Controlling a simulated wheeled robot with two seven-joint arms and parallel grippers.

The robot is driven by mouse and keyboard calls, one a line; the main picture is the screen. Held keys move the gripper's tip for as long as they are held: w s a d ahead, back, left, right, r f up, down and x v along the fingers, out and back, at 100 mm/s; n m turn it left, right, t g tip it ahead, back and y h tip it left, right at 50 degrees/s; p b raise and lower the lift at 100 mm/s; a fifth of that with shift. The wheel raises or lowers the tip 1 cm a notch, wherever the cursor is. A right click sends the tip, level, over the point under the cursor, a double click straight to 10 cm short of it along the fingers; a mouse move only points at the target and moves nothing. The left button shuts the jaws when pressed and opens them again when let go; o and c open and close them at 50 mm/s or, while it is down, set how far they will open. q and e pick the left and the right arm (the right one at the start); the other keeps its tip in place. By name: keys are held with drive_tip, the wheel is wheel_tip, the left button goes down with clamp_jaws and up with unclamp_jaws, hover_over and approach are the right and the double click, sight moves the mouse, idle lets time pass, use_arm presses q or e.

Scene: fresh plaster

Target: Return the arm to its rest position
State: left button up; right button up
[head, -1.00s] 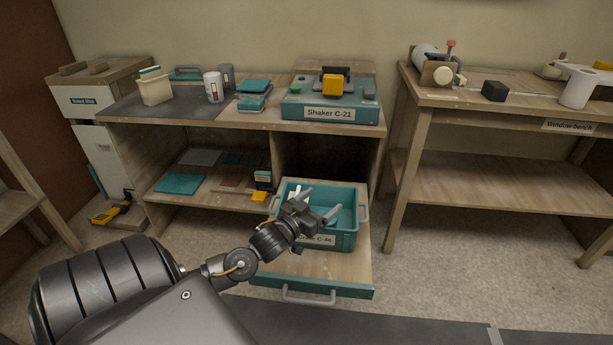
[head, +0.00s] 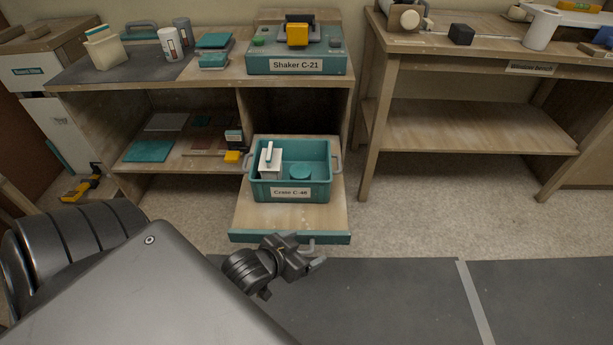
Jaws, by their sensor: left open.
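My left gripper (head: 316,254) is open and appears empty. In the head view it is in front of the pulled-out drawer board (head: 290,222), over its front edge and the dark floor mat. My left arm comes in from the lower left. The gripper is apart from the teal crate (head: 291,191), labelled Crate C-46, which stands on the board. The crate holds a white box-like thing with a handle (head: 269,159) and a round teal piece (head: 300,171). My right gripper is not in view.
The shaker (head: 296,64) stands on the bench above the crate. Cups and teal items sit at the bench's left. The window bench (head: 470,58) is at the right. A yellow tool (head: 84,184) lies low at the left. The dark mat (head: 400,300) is clear at right.

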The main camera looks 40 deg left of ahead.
use_arm(q)
drive_tip(key=s+d+m+g+h, duration=0.1)
drive_tip(key=s+d+g, duration=0.1)
drive_tip(key=s+d, duration=0.3)
drive_tip(key=shift+s+d+f+m+g, duration=0.2)
drive_tip(key=shift+d+m+g, duration=0.15)
drive_tip(key=shift+d, duration=0.4)
drive_tip(key=shift+w, duration=0.1)
